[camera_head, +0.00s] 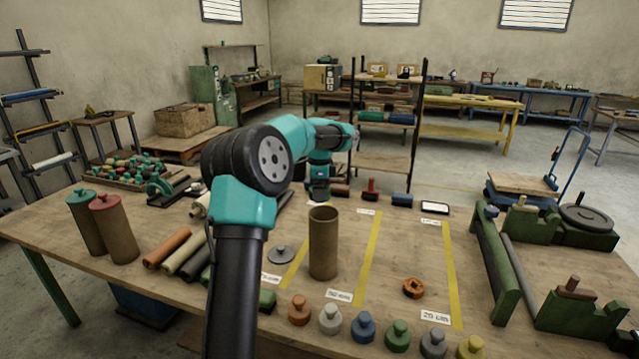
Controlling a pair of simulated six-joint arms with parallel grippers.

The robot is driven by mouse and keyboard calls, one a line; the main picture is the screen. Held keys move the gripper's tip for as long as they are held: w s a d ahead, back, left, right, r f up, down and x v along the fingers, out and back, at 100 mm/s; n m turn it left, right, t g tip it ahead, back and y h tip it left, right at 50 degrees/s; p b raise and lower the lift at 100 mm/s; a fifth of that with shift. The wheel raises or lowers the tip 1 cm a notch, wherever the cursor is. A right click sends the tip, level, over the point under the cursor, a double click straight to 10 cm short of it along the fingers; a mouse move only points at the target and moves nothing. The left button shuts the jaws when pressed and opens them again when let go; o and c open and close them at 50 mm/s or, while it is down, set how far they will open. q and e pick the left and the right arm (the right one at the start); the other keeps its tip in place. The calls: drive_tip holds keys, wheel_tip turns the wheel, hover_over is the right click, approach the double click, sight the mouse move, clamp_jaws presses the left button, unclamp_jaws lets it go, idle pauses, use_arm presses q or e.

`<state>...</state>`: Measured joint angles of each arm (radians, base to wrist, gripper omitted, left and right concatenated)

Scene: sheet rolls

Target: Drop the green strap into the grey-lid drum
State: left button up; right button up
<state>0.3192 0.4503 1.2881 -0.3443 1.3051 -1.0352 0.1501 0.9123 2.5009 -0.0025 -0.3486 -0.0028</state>
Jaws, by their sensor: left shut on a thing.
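A brown open-topped drum (323,250) stands upright near the middle of the table. A grey lid with a knob (281,254) lies flat on the table just left of it. My left arm reaches over the table from the bottom. Its gripper (319,197) points down behind the drum, by a row of small blocks. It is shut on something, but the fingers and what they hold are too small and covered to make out. I cannot pick out the green strap for certain. My right gripper is not in view.
Drums with a green lid (82,197) and a red lid (104,202) stand at left, beside several rolls (168,248). Coloured knobs line the front edge. An orange ring (413,287) lies right of the open drum. Green stands (497,270) fill the right side.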

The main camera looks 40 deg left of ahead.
use_arm(q)
drive_tip(key=shift+f, duration=0.25)
drive_tip(key=o, duration=0.9)
wheel_tip(320, 180, up, 18)
drive_tip(key=shift+f, duration=0.25)
idle(0.9)
